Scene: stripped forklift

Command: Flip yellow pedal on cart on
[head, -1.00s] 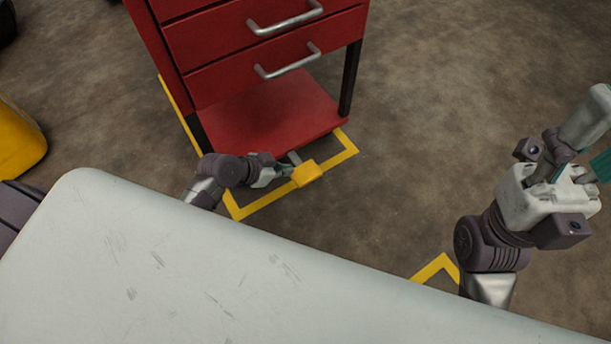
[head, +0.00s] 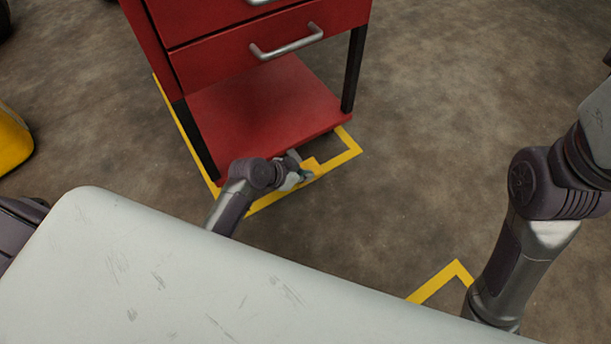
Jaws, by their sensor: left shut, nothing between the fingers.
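The red cart (head: 265,112) stands on the floor, with drawers above and a low bottom shelf. The yellow pedal (head: 311,164) is at the front edge of that shelf, low by the floor. My left gripper (head: 304,177) is shut and empty, at the pedal's near side. It covers part of the pedal, and I cannot tell whether it touches it. The pedal's exact tilt is hard to see. My right arm (head: 540,215) rises at the right edge; its fingers are outside the picture.
Yellow floor tape (head: 345,158) runs around the cart's foot, and another tape corner (head: 440,281) lies at the lower right. A yellow object (head: 12,140) stands at the left edge. The floor right of the cart is clear.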

